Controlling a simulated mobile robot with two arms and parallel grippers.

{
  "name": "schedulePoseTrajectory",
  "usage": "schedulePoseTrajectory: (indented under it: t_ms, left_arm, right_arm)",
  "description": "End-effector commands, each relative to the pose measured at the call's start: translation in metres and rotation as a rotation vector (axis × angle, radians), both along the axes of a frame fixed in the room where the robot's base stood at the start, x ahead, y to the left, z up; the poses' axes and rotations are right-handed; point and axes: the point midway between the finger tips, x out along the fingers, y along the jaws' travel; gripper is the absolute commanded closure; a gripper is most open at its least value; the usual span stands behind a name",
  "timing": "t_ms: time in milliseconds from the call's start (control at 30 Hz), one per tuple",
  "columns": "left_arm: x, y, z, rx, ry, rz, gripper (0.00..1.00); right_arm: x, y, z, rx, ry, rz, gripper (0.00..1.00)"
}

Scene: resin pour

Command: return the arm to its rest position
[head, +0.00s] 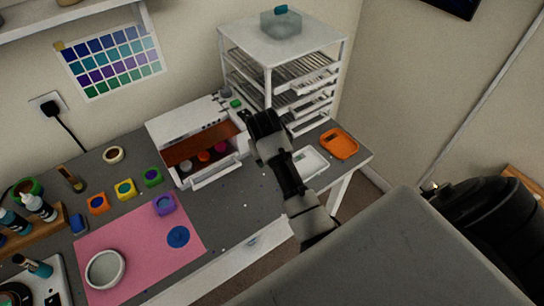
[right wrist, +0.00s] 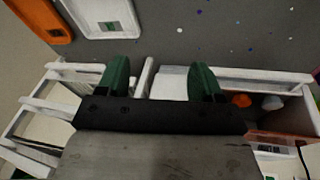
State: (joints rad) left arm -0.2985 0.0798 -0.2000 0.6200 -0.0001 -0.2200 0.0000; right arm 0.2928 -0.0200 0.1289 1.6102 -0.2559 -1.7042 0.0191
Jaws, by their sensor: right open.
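My right arm reaches in over the table in the head view. Its gripper (head: 241,109) is above the gap between the white box with an open front and the white drawer rack. In the right wrist view the two green fingers of the gripper (right wrist: 160,80) stand wide apart with nothing between them. White parts of the furniture lie below them. My left gripper is not in view.
The white box (head: 180,127) holds several coloured pots. The drawer rack (head: 285,50) stands behind. An orange tray (head: 339,144) and a white tray (head: 310,162) lie right of the arm. A pink mat (head: 140,245) is front left.

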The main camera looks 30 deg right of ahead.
Motion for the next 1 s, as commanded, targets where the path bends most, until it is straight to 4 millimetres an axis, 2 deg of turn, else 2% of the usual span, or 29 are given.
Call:
schedulePoseTrajectory:
  t_ms: [700, 767, 867, 1000]
  left_arm:
    - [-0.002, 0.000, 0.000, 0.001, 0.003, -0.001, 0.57]
    - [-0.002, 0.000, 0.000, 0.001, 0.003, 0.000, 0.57]
    - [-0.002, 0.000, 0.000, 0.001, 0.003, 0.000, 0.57]
    - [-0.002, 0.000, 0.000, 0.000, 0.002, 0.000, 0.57]
  right_arm:
    - [-0.010, 0.001, -0.004, -0.004, -0.004, 0.011, 0.33]
    - [-0.020, 0.002, -0.007, -0.007, -0.009, 0.023, 0.33]
    - [-0.051, 0.007, -0.015, -0.015, -0.021, 0.063, 0.33]
    - [-0.112, 0.024, -0.018, -0.005, -0.051, 0.157, 0.33]
